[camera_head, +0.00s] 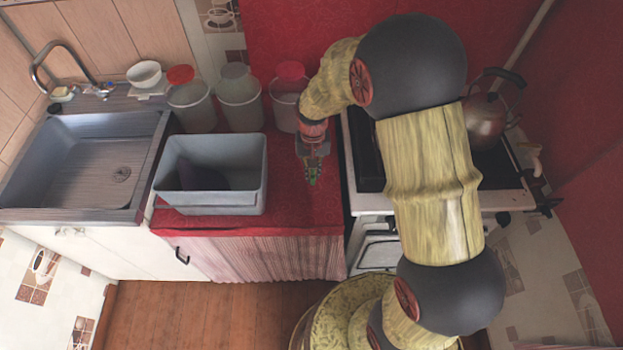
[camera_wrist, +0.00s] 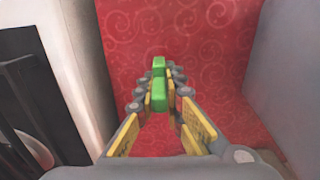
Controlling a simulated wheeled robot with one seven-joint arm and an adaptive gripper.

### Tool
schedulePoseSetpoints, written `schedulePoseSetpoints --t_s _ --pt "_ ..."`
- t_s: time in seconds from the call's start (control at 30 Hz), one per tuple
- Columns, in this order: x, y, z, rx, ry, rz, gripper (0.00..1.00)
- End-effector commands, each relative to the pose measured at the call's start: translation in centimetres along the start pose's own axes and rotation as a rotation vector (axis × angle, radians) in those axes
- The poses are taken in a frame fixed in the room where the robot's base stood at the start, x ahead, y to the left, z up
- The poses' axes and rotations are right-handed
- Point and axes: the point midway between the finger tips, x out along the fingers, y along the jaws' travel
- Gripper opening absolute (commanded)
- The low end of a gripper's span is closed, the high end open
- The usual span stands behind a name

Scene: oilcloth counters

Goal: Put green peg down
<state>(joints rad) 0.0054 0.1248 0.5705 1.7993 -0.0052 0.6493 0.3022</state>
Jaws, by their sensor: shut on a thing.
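The green peg (camera_wrist: 158,88) is between the fingers of my gripper (camera_wrist: 160,92) in the wrist view. The fingers are shut on it, and its green ends show between the finger pads. In the head view my gripper (camera_head: 311,168) points down at the red counter (camera_head: 290,205), between the grey bin and the stove. I cannot tell whether the peg touches the counter.
A grey bin (camera_head: 212,200) with a dark thing in it stands left of my gripper. Several lidded jars (camera_head: 240,98) stand behind. The stove (camera_head: 365,150) with a kettle (camera_head: 487,118) is on the right, the sink (camera_head: 85,165) at far left. Red cloth in front of the gripper is bare.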

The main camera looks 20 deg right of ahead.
Motion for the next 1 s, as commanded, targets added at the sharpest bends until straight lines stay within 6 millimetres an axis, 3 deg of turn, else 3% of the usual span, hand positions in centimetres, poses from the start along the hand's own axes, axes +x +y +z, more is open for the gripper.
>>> schedulePoseSetpoints --t_s 0.17,0.37,0.77,0.8,1.0 --pt "1.2 -0.4 -0.8 0.000 -0.001 0.000 0.00" --pt "4.1 -0.4 -0.8 0.000 0.000 0.000 0.00" --pt "4.4 -0.4 -0.8 0.000 0.000 0.000 0.00" --pt "4.4 -0.4 -0.8 0.000 0.000 0.000 0.11" --pt "4.3 -0.4 -0.8 0.000 0.000 0.000 0.22"
